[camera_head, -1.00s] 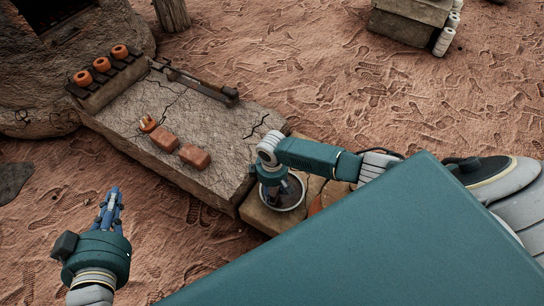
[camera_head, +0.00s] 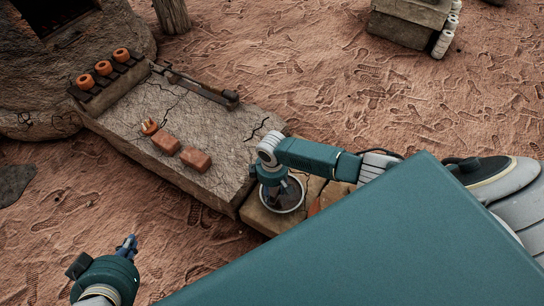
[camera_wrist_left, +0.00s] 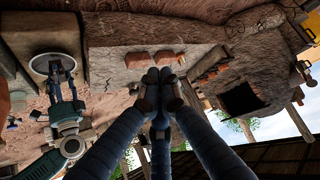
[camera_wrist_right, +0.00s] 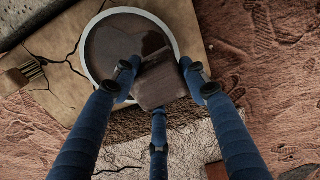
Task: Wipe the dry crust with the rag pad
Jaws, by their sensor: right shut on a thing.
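My right gripper (camera_head: 283,192) points down into a white-rimmed round bowl (camera_head: 301,203) at the slab's near end. In the right wrist view its fingers (camera_wrist_right: 158,72) are shut on a brown block-like pad (camera_wrist_right: 160,92), seemingly the rag pad. The pad overlaps the bowl's dark brown contents (camera_wrist_right: 112,45); I cannot tell whether it touches them. My left gripper (camera_head: 129,243) is over bare ground at lower left; its fingertips meet, empty, in the left wrist view (camera_wrist_left: 158,76). Dry cracked surface shows on the slab (camera_head: 208,122); I cannot pick out a separate crust patch.
Two reddish bricks (camera_head: 196,158) and a small orange item (camera_head: 149,126) lie on the slab. Several orange pots (camera_head: 103,67) stand on a rack by the kiln (camera_head: 40,100). A long bar (camera_head: 205,90) lies along the far edge. A brush (camera_wrist_right: 22,75) lies beside the bowl.

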